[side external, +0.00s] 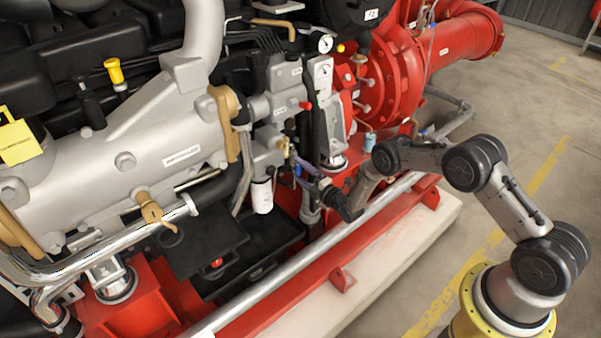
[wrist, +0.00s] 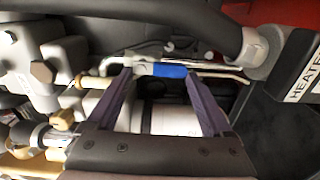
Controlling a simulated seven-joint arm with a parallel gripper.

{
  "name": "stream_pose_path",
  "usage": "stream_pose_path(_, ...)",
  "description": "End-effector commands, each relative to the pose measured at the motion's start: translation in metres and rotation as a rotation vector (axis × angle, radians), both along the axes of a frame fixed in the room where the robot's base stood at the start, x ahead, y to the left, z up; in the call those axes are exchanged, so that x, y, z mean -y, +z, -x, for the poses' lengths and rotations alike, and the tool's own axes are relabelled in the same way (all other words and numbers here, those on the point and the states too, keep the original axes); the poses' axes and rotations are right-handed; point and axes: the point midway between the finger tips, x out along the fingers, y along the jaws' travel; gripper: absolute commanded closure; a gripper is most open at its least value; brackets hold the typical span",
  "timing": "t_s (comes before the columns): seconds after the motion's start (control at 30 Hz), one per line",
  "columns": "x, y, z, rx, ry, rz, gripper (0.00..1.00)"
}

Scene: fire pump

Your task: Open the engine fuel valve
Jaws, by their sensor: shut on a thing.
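A blue valve handle (wrist: 168,70) on a silver pipe lies across the fingertips of my gripper (wrist: 158,73) in the wrist view. The two purple fingers are apart, one at each end of the blue piece, and are shut on it. In the side view my gripper (side external: 297,163) reaches in from the right to the engine's side, and a small blue spot (side external: 298,170) shows by its fingers. The exact contact is too small to make out there. I cannot tell from the frames how far the valve is turned.
A white canister (side external: 262,196) hangs just left of my gripper. A silver rail (side external: 300,262) runs below. In the wrist view a dark hose (wrist: 140,25) crosses above the fingers, and a HEATER label (wrist: 303,82) is at right.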

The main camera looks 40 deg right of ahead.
Motion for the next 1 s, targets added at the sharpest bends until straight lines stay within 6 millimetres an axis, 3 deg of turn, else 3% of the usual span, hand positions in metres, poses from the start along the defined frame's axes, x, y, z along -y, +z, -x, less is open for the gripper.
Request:
stream_pose_path(0.6, 0.0021, -0.0015, 0.0010, -0.002, -0.002, 0.048, 0.71)
stream_pose_path(0.63, 0.0021, -0.0015, 0.0010, -0.002, -0.002, 0.048, 0.13)
stream_pose_path(0.7, 0.0020, -0.0015, 0.0010, -0.002, -0.002, 0.048, 0.01)
stream_pose_path(1.0, 0.0016, -0.0011, 0.0028, -0.002, -0.001, 0.046, 0.00)
